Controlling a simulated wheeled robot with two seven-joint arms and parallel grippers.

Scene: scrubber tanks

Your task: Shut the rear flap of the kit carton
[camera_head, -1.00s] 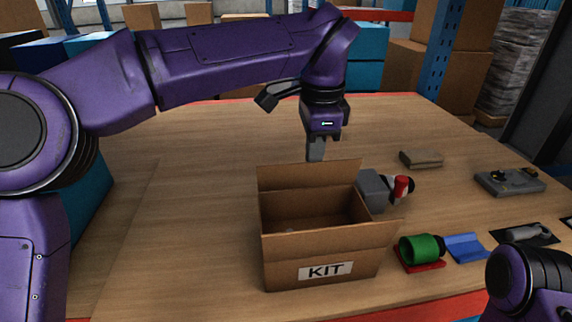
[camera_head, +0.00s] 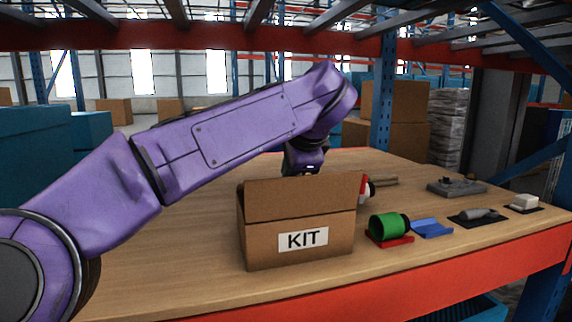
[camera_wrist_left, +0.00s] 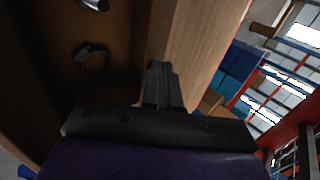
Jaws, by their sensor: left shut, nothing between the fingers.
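The kit carton (camera_head: 290,242) stands on the table, its KIT label facing me. Its front flap (camera_head: 305,195) rises from the front edge and hides the inside and the rear flap in the head view. My left gripper (camera_head: 303,162) is behind the carton; its fingers are hidden there. In the left wrist view its fingers (camera_wrist_left: 160,85) are shut together and empty, at the carton's edge. A narrow brown strip (camera_wrist_left: 141,35) runs beside them, rear wall or flap; I cannot tell which, nor whether they touch. Inside the carton are a dark ring (camera_wrist_left: 92,58) and a metallic part (camera_wrist_left: 93,4).
To the right of the carton stand a green cylinder (camera_head: 386,226) on a red base, a blue holder (camera_head: 432,228) and a grey fixture (camera_head: 456,187). A red beam (camera_head: 450,272) runs along the table's front. The table left of the carton is clear.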

